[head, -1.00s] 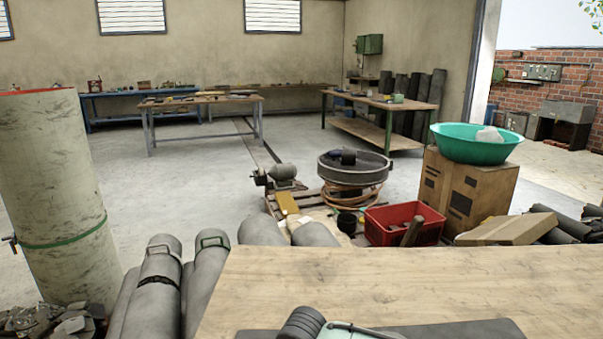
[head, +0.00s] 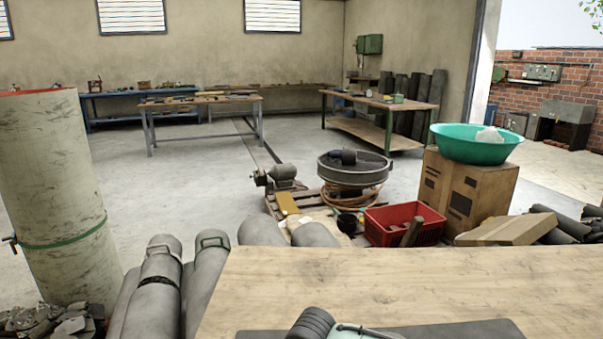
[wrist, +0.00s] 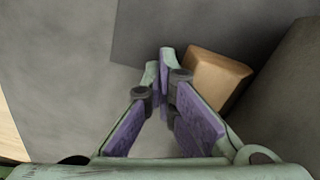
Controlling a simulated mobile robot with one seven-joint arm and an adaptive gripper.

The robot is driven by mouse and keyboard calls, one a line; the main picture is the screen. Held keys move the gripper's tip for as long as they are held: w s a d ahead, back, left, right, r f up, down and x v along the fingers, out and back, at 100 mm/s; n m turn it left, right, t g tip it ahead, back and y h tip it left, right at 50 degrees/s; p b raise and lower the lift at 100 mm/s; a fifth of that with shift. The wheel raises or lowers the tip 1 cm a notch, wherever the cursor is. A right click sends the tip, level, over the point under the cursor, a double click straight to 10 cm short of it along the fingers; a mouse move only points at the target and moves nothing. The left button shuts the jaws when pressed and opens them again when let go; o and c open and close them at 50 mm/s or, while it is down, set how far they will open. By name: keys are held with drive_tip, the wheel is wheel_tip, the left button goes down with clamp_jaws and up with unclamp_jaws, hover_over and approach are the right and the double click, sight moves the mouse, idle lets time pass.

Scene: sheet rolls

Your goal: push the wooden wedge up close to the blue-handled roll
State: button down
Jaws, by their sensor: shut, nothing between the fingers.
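The wooden wedge (wrist: 218,78) is a small tan block at the upper middle of the wrist view, just right of my fingertips. My gripper (wrist: 160,58) is shut and empty, its purple-padded fingers meeting at the tips. The right finger is beside the wedge and overlaps its left edge in the picture; I cannot tell whether they touch.
A dark sheet (wrist: 165,25) lies flat beneath the wedge on a lighter grey surface. In the head view the wooden tabletop (head: 400,285) is largely bare.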

drive_tip(key=shift+a, duration=0.1)
drive_tip(key=shift+a, duration=1.35)
drive_tip(key=shift+r, duration=0.1)
wheel_tip(320, 180, up, 9)
drive_tip(key=p, duration=0.8)
